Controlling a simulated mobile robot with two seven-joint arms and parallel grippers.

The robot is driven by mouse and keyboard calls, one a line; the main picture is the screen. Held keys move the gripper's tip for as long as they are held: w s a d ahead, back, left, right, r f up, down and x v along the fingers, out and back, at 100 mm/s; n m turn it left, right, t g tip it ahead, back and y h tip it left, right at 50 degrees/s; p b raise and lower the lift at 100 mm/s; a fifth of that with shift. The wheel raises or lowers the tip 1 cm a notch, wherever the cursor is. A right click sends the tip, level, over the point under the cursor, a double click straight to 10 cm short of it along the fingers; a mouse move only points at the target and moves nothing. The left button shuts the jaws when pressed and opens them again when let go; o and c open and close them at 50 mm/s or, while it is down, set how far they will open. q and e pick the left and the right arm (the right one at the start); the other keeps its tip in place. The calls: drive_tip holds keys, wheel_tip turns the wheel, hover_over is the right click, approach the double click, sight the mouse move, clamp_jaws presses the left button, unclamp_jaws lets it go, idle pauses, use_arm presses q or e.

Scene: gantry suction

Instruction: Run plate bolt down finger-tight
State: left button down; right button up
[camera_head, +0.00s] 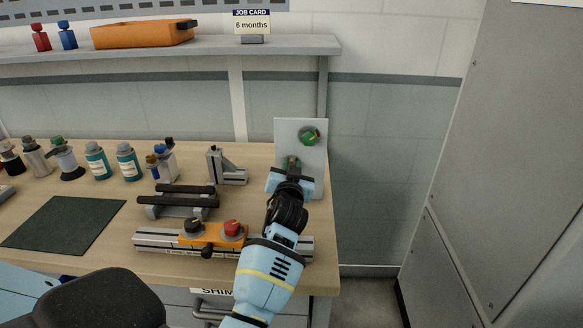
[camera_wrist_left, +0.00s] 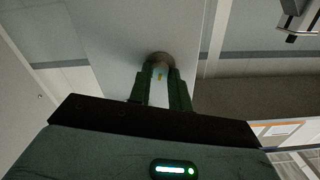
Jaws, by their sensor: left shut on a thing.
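A pale upright plate (camera_head: 315,170) stands at the right end of the bench. It carries a green round bolt head (camera_head: 309,136) near its top. My left gripper is shut on this lower bolt, facing the plate. In the left wrist view the two fingers (camera_wrist_left: 160,92) flank a round bolt head (camera_wrist_left: 160,62) against the plate (camera_wrist_left: 115,35). How far the bolt is seated is hidden. My right gripper is not in view.
A rail fixture with an orange block (camera_head: 213,235) and a red knob lies left of my forearm. A grey bracket (camera_head: 225,168), a black-topped clamp (camera_head: 178,201) and several bottles stand farther left. A shelf (camera_head: 200,46) runs above. A grey cabinet (camera_head: 500,150) stands right.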

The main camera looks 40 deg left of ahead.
use_arm(q)
drive_tip(key=c, duration=1.3)
unclamp_jaws()
